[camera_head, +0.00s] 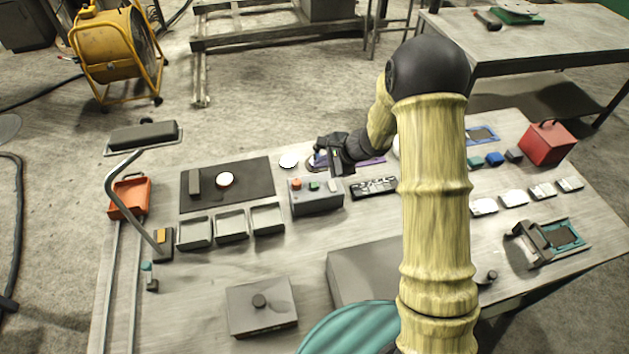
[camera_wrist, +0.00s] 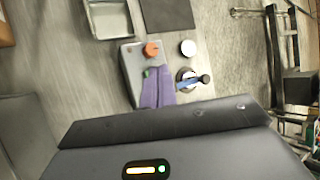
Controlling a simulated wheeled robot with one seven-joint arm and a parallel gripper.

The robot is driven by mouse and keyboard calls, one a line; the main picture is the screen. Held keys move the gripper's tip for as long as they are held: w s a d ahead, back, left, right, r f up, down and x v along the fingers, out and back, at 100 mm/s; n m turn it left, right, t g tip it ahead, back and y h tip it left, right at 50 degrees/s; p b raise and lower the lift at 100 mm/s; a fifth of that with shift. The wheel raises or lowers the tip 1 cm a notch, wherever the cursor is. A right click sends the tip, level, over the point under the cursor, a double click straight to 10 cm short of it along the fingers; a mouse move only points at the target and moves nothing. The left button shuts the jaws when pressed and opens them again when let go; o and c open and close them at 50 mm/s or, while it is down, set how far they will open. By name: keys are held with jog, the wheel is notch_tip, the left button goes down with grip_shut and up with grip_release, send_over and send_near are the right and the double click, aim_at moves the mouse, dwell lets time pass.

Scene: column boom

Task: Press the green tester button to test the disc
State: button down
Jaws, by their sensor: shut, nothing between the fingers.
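The grey tester box (camera_head: 316,199) stands in the middle of the workbench. On its top are an orange knob (camera_head: 297,184) and the green button (camera_head: 314,186). My gripper (camera_head: 336,171) is shut and empty, with its tips just right of and behind the green button. In the wrist view the shut fingertips (camera_wrist: 157,70) are close beside the green button (camera_wrist: 147,72), and the orange knob (camera_wrist: 152,49) is just above them. I cannot tell whether they touch the button. A white disc (camera_head: 289,160) lies behind the box; another (camera_head: 225,180) rests on the dark mat.
Several grey trays (camera_head: 231,226) stand left of the box. A dark labelled strip (camera_head: 374,187) lies to its right. A round item with a blue handle (camera_wrist: 187,80) is close to the fingers. A red box (camera_head: 547,143) stands at the far right. My arm hides part of the bench.

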jog(key=w, duration=0.1)
jog(key=w+m, duration=0.1)
jog(key=w+a+f+m+t, duration=0.1)
jog(key=shift+w+f+y, duration=0.1)
jog(key=shift+w+y, duration=0.05)
jog(key=shift+y, duration=0.15)
jog(key=b, duration=0.4)
send_over(317, 185)
notch_tip(317, 185, down, 8)
jog(key=shift+d+r, duration=0.1)
jog(key=shift+r, duration=0.1)
jog(key=shift+f+b, duration=0.6)
jog(key=shift+b, duration=0.4)
dwell(0.4)
jog(key=shift+d, duration=0.1)
jog(key=shift+a, duration=0.2)
